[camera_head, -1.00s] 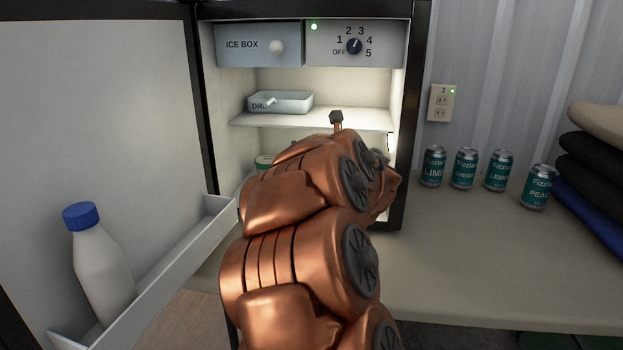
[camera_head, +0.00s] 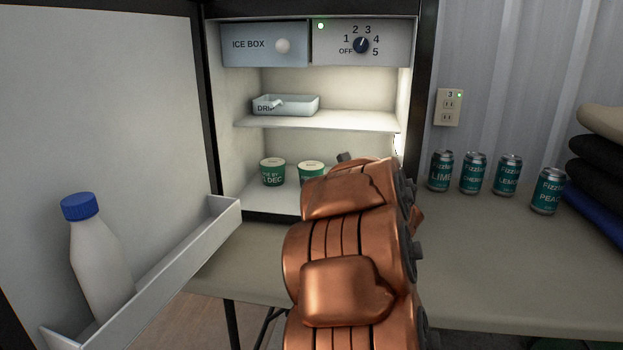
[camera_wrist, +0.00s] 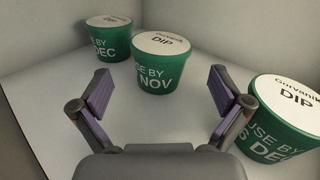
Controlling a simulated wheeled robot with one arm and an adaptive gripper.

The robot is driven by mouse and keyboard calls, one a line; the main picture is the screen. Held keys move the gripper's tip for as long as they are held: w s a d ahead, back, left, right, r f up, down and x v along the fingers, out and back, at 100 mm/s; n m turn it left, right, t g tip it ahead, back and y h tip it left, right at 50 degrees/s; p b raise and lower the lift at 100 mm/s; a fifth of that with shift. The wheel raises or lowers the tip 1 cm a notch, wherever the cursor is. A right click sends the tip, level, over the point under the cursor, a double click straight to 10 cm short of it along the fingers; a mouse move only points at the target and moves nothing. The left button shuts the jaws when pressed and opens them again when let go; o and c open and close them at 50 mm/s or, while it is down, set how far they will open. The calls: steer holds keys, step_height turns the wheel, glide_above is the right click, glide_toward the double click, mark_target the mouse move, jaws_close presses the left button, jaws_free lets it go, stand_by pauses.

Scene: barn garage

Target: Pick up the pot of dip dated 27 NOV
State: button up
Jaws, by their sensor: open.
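In the wrist view the pot of dip marked NOV (camera_wrist: 157,65), green with a white lid, stands upright on the fridge floor, just beyond and between my open fingers. My gripper (camera_wrist: 160,98) is empty; the number before NOV is cut off from sight. A second pot marked DEC (camera_wrist: 108,42) stands behind it to the left. A third pot marked 6 DEC (camera_wrist: 284,118) stands at the right, close to the right finger. In the head view, the left DEC pot (camera_head: 272,172) and a middle pot (camera_head: 311,173) show; my arm hides the gripper and the third pot.
The fridge shelf (camera_head: 350,121) above holds a drip tray (camera_head: 286,105). The open door with its rack (camera_head: 150,275) and a white bottle (camera_head: 98,250) is at left. Several cans stand on the table (camera_head: 520,270) at right.

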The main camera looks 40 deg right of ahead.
mark_target(312, 166)
steer(key=shift+b+x, duration=0.45)
steer(key=shift+x, duration=2.3)
steer(key=shift+w+d, duration=0.2)
steer(key=shift+w, duration=0.05)
steer(key=c, duration=1.2)
steer(key=shift+r, duration=0.1)
steer(key=shift+c, duration=0.2)
